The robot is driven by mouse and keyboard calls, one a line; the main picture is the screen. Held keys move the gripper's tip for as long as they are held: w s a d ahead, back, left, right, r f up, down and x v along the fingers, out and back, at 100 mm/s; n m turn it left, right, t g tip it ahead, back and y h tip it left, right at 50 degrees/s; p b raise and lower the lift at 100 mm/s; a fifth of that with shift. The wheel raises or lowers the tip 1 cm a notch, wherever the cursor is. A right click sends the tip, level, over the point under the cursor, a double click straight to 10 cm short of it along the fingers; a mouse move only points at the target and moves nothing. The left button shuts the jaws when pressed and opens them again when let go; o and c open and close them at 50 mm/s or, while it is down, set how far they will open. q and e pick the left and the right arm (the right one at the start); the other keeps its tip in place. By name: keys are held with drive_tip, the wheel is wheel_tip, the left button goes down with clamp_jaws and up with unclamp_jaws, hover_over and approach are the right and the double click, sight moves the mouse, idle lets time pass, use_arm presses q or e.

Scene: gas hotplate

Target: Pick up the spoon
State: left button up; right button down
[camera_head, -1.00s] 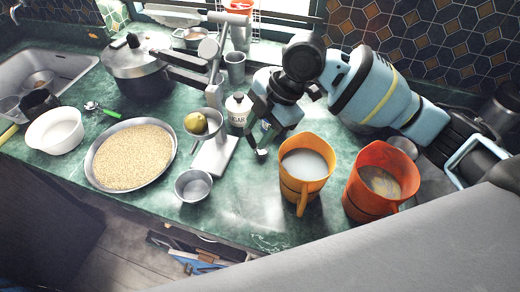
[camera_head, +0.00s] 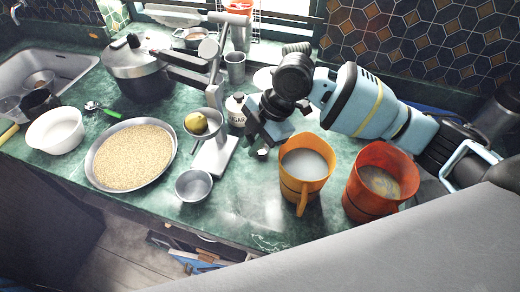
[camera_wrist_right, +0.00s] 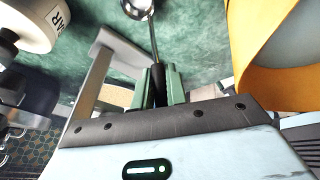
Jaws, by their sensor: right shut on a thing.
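A metal spoon (camera_wrist_right: 136,7) shows in the right wrist view with its round bowl at the top edge. Its thin shaft runs down to a dark handle between the pale green fingers of my right gripper (camera_wrist_right: 157,85). The gripper is shut on the handle. In the head view the right gripper (camera_head: 264,138) is low over the counter, between the sugar jar and the orange mug; the spoon's bowl (camera_head: 262,154) shows as a small shiny spot below it. Most of the spoon is hidden there. I cannot tell whether it touches the counter. My left gripper is not in view.
An orange mug (camera_head: 305,172) stands right beside the gripper, with a red mug (camera_head: 380,185) farther right. A sugar jar (camera_head: 236,108) and a scale with a lemon (camera_head: 196,123) stand left. A green-handled utensil (camera_head: 102,108) lies near the grain tray (camera_head: 168,165).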

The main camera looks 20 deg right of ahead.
drive_tip(key=shift+r, duration=0.1)
wheel_tip(320, 180, up, 10)
drive_tip(key=shift+f, duration=0.1)
idle(0.5)
